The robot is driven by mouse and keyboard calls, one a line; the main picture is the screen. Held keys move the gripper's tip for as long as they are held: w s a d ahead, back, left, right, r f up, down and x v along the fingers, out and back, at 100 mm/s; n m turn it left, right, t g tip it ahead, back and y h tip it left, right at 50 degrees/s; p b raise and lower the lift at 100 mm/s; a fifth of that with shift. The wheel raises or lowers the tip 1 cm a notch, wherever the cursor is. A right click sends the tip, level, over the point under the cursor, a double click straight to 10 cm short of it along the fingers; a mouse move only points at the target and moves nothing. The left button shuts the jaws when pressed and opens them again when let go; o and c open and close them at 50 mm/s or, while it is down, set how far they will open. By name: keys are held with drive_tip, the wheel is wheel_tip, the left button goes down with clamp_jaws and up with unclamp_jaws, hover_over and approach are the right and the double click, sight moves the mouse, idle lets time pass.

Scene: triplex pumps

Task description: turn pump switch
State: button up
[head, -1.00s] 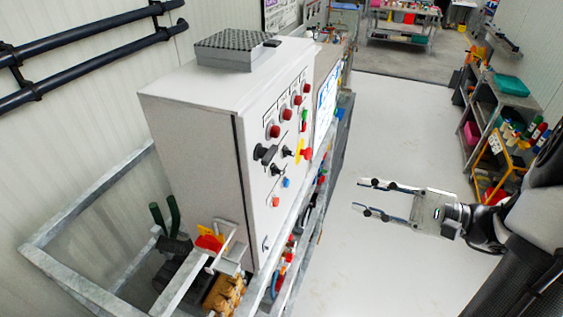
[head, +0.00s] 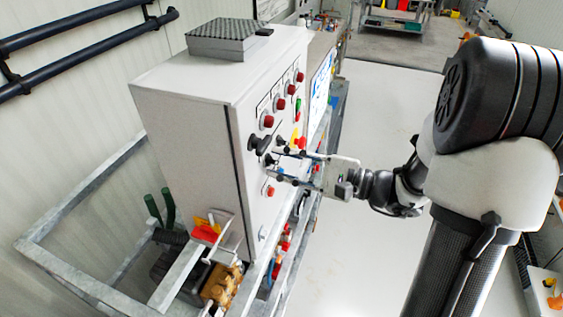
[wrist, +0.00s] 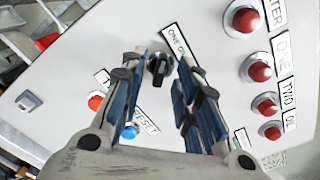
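The control panel (head: 262,200) is the face of a grey cabinet. A black rotary switch (wrist: 159,66) sits on it, under a label that starts with "ONE". In the wrist view the switch lies between and just beyond the fingertips. My gripper (wrist: 157,75) is open, its two blue-padded fingers apart on either side of the switch. In the head view my gripper (head: 274,163) reaches the panel from the right, and its fingers hide part of the panel there. I cannot tell whether the fingers touch the switch.
A larger black switch (head: 259,143) is on the panel above the fingers. Red lamps or buttons (wrist: 260,70) run in a row to the right in the wrist view. An orange-red button (wrist: 96,102) and a blue button (wrist: 130,131) lie left. The floor (head: 385,120) right of the cabinet is clear.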

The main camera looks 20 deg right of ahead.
drive_tip(key=shift+w+a, duration=0.2)
drive_tip(key=shift+a, duration=0.1)
drive_tip(key=shift+c, duration=0.3)
clamp_jaws()
